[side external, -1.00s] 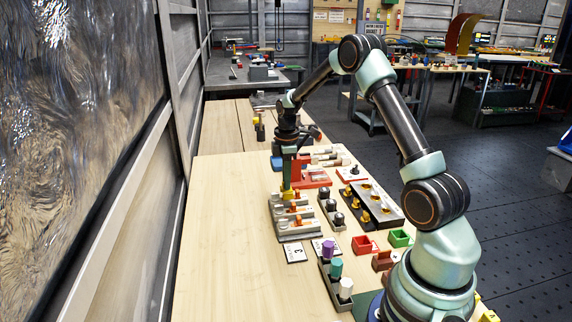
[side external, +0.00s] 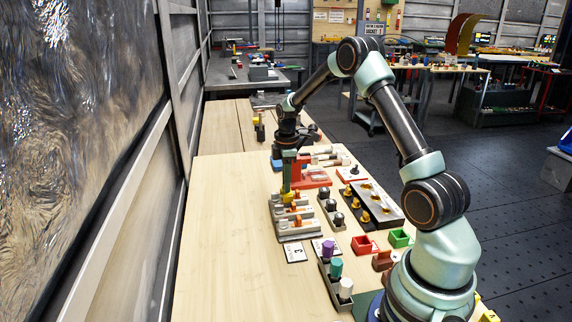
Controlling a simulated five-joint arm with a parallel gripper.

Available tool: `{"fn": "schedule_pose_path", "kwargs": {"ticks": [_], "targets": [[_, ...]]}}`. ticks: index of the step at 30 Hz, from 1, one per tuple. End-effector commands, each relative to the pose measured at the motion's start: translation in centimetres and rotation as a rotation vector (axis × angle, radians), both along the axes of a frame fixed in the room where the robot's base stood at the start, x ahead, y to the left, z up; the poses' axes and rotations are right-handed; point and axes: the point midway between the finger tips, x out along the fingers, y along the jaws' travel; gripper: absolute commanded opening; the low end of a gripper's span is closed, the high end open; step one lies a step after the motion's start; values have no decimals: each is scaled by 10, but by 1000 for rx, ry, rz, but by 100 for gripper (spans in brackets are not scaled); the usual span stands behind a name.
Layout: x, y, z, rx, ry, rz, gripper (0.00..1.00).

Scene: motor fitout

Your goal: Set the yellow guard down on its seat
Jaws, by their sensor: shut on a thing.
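My gripper (side external: 288,184) points down over the far end of a grey fixture (side external: 297,235) on the wooden bench. It is shut on the yellow guard (side external: 287,197), a small yellow piece at the fingertips. The guard is low, at the fixture's far end. From this side I cannot tell whether it touches the fixture or hangs just above it. The fixture carries several pale and orange parts (side external: 295,221) in rows. The seat itself cannot be made out; the gripper and guard hide that spot.
A small rack with dark knobs (side external: 331,211) and a dark tray with brass parts (side external: 375,210) lie further right. A number card (side external: 295,253) and a peg holder (side external: 334,284) are nearer. The bench's left side is clear.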

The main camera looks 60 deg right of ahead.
Motion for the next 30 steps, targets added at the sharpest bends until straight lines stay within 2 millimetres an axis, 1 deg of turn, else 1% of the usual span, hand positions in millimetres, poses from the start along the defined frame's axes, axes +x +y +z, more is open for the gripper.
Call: {"fn": "schedule_pose_path", "kwargs": {"ticks": [26,27,29,30], "targets": [[0,0,-20,0,0,0,0],[0,0,-20,0,0,0,24],[0,0,-20,0,0,0,46],[0,0,-20,0,0,0,51]]}}
